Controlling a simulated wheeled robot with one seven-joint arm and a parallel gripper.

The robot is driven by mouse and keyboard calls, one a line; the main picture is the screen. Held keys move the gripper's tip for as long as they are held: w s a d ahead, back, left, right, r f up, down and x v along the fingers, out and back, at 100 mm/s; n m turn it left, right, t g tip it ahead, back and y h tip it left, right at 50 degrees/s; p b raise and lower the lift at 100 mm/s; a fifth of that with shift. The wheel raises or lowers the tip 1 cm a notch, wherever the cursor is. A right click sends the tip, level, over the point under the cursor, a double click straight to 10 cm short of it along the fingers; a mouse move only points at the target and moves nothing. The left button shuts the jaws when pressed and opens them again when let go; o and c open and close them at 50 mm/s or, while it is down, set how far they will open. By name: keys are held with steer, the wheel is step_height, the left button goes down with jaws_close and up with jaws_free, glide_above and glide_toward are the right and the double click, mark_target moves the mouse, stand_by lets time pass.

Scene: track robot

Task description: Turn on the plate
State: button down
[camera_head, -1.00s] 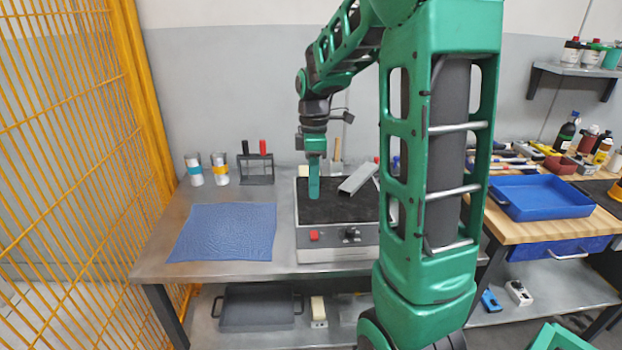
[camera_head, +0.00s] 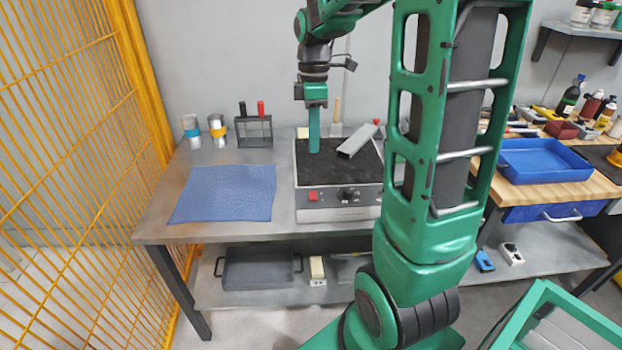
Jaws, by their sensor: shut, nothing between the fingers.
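The hot plate (camera_head: 325,181) stands on the metal bench, with a dark top and a pale front panel. A red switch (camera_head: 313,196) is at the left of that panel, and a black knob (camera_head: 349,195) is to its right. I cannot tell whether the switch is on. My gripper (camera_head: 314,150) points down over the back left part of the dark top, its green fingers shut and empty. Whether the fingertips touch the top is unclear. A grey metal channel piece (camera_head: 357,140) lies on the plate, right of my gripper.
A blue mat (camera_head: 225,193) lies left of the plate. Two cups (camera_head: 192,133) and a small rack (camera_head: 254,131) with red and black handles stand behind it. A yellow mesh fence (camera_head: 65,150) bounds the left. A blue tray (camera_head: 543,160) is on the right-hand wooden bench.

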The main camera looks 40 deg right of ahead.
mark_target(314, 199)
steer(key=f, duration=0.4)
steer(key=s+f, duration=0.1)
steer(key=f, duration=0.4)
steer(key=a+f, duration=0.1)
steer(key=f, duration=0.4)
steer(key=shift+s, duration=0.2)
steer(key=shift+s+a+f, duration=0.15)
steer(key=shift+s+f, duration=0.15)
steer(key=shift+f, duration=0.05)
steer(key=shift+w+d+r, duration=0.25)
steer(key=shift+w+d, duration=0.2)
steer(key=shift+w, duration=0.1)
steer(key=shift+w+d+f, duration=0.1)
steer(key=shift+w+f, duration=0.1)
steer(key=shift+w, duration=0.15)
step_height(314, 199, up, 14)
steer(key=w+d, duration=0.1)
steer(key=shift+w, duration=0.35)
steer(key=shift+r, duration=0.1)
